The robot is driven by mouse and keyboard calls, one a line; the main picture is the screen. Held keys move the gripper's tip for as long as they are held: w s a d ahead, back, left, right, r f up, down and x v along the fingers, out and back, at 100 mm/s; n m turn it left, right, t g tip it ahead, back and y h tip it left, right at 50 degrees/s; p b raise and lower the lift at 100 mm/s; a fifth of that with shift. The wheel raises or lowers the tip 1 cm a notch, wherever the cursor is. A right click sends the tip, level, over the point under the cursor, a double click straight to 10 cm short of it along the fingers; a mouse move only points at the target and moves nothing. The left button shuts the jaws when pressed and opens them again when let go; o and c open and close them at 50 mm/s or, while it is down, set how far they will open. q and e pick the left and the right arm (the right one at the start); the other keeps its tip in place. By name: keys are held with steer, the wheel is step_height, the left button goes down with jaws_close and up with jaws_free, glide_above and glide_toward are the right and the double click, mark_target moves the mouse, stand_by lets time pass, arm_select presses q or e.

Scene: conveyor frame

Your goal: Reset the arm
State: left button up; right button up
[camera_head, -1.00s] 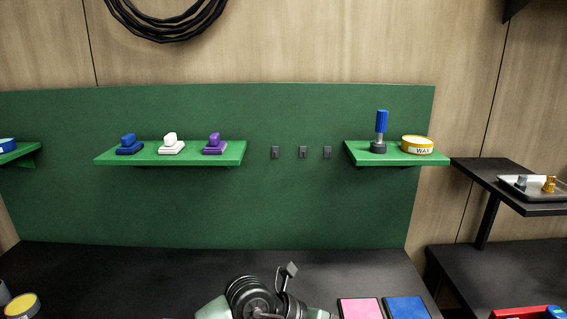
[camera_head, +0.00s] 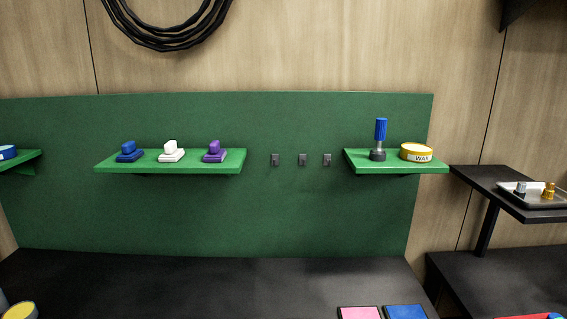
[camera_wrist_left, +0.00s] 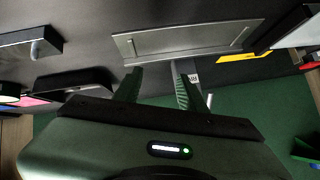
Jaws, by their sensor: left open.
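My left gripper (camera_wrist_left: 157,88) shows in the left wrist view with its two dark green ribbed fingers apart and nothing between them. A long grey metal plate or bar (camera_wrist_left: 190,41) lies beyond the fingertips; I cannot tell how far away it is. Neither gripper nor arm shows in the head view. My right gripper is in no view.
A green panel (camera_head: 300,215) carries a shelf (camera_head: 200,168) with blue, white and purple stampers, and another shelf (camera_head: 400,168) with a blue-handled tool (camera_head: 380,135) and yellow wax tin (camera_head: 416,152). Pink (camera_head: 359,313) and blue (camera_head: 406,312) pads lie on the dark bench (camera_head: 200,285).

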arm_select(q)
steer(key=s+f+g+h, duration=0.1)
steer(key=s+f+g, duration=0.2)
steer(key=s, duration=0.4)
steer(key=s+f+g, duration=0.3)
steer(key=s+f, duration=0.1)
steer(key=s, duration=0.3)
steer(key=s+f+g, duration=0.1)
steer(key=s+f, duration=0.1)
steer(key=f, duration=1.2)
steer(key=s+f+g, duration=0.1)
steer(key=s+f, duration=0.1)
steer(key=f, duration=1.2)
steer(key=s+a+f+g, duration=0.1)
steer(key=s+a+f, duration=0.1)
steer(key=s+f, duration=1.2)
steer(key=shift+s+a, duration=0.3)
steer(key=shift+s, duration=0.4)
steer(key=shift+s+f, duration=0.1)
steer(key=shift+c, duration=0.5)
steer(key=shift+s+a, duration=0.1)
